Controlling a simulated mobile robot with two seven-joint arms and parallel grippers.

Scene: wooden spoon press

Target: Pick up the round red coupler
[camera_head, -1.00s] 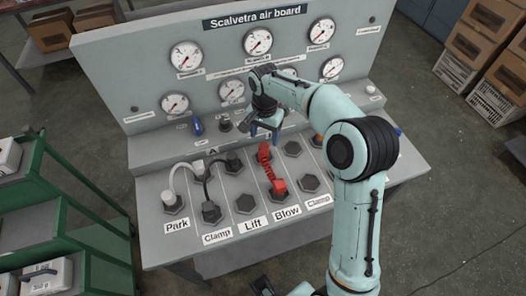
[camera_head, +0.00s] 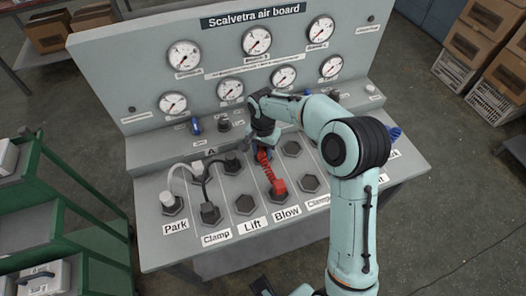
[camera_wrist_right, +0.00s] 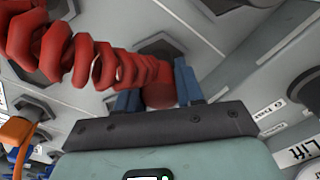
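A coiled red hose (camera_head: 269,168) lies on the sloped panel, with a red coupler at each end. The near coupler (camera_head: 279,186) sits in the Blow column. The far coupler is mostly covered by my right gripper (camera_head: 260,150) in the head view. In the right wrist view the round red coupler (camera_wrist_right: 158,95) is between the two blue fingers of my right gripper (camera_wrist_right: 157,92), with the coil running to the left. The fingers are very close to its sides; whether they press on it I cannot tell.
White (camera_head: 167,198) and black (camera_head: 210,211) couplers with hoses stand left of the red hose. An empty hexagonal socket (camera_head: 245,203) lies between. Gauges (camera_head: 257,41) line the upright board behind. An orange part (camera_wrist_right: 17,131) shows at left in the wrist view.

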